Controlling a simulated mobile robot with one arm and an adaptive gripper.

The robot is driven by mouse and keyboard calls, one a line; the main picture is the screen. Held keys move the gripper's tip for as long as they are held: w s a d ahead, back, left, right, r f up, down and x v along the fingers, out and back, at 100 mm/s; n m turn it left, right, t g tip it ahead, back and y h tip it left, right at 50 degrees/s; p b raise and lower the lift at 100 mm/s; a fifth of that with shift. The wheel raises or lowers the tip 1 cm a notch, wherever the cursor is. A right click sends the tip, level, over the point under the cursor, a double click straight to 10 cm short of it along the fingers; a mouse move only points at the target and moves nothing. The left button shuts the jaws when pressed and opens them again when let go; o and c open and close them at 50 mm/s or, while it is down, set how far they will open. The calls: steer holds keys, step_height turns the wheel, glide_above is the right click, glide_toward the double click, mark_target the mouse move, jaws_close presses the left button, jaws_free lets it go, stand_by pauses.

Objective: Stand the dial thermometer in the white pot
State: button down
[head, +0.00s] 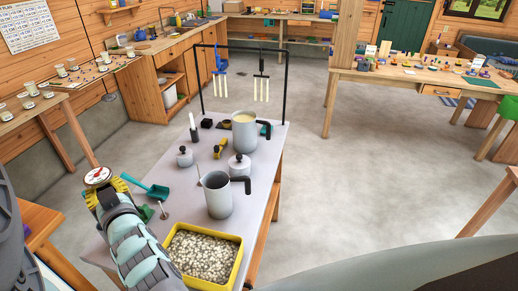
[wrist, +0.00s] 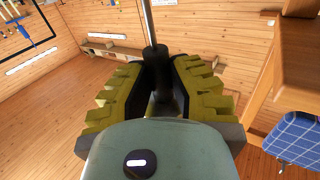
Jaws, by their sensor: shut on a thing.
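The dial thermometer (head: 98,175) shows its round white face above my gripper (head: 106,191), over the left edge of the grey table. In the wrist view my gripper (wrist: 162,88) is shut on its dark sleeve (wrist: 158,62), with a thin metal stem (wrist: 148,20) running up out of frame. Two pale pots with dark handles stand upright on the table, apart from my gripper. The nearer pot (head: 217,200) looks dark and empty inside; the farther pot (head: 244,135) holds something creamy yellow. I cannot tell which is the white pot.
A yellow tub (head: 232,274) of pale pellets stands at the table's front. A black rack (head: 286,85) with hanging candles rises at the back.

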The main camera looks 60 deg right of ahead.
step_height(320, 180, down, 11)
steer(key=b, duration=0.8)
steer(key=shift+a, duration=0.15)
steer(key=c, duration=0.9)
jaws_free()
steer(key=shift+s, duration=0.1)
steer(key=p+v, duration=0.2)
steer(key=v, duration=0.3)
steer(key=shift+s, duration=0.4)
steer(key=shift+a, duration=0.1)
